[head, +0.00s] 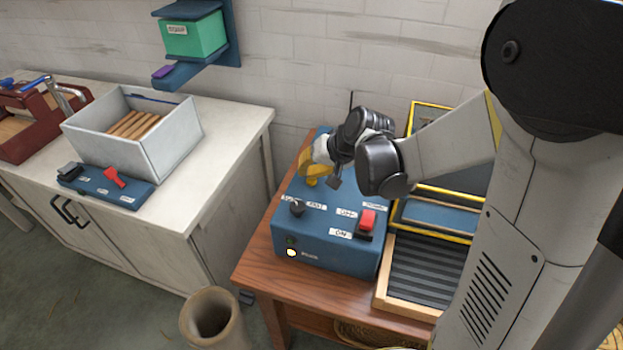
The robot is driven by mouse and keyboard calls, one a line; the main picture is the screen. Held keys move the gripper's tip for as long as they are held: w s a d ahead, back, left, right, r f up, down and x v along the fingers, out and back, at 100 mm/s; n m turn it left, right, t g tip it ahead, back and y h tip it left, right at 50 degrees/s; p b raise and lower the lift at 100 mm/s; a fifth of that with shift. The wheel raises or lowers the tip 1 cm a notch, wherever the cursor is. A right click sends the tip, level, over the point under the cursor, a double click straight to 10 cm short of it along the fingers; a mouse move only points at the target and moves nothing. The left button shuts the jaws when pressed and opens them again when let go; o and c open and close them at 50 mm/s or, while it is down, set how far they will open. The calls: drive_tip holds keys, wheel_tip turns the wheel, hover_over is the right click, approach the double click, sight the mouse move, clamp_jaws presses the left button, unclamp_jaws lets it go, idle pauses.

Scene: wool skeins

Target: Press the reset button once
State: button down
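A blue control box (330,253) stands on a wooden table. Its top carries a black knob (297,208), a red rocker switch (367,220) between OFF and ON labels, and a small yellow piece (312,181) near the back that may be a button. I cannot read a reset label. A white round spot (291,253) shows on the front face. My gripper (322,176) is over the back part of the box, close to the yellow piece; I cannot tell whether they touch. Its fingers are small and partly hidden, so their opening is unclear.
A ribbed wooden tray (383,290) and a yellow-edged frame (430,236) stand right of the box. On the left counter (225,125) are a grey bin (165,150) and a blue panel with a red lever (114,178). A tall pot (212,318) stands in front.

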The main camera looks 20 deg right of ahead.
drive_tip(key=shift+f+b, duration=0.4)
drive_tip(key=shift+f, duration=0.05)
idle(0.3)
drive_tip(key=shift+r, duration=0.1)
drive_tip(key=shift+r+p, duration=0.75)
drive_tip(key=shift+r, duration=0.1)
drive_tip(key=shift+r, duration=0.1)
drive_tip(key=shift+r+p, duration=2)
drive_tip(key=shift+r, duration=0.4)
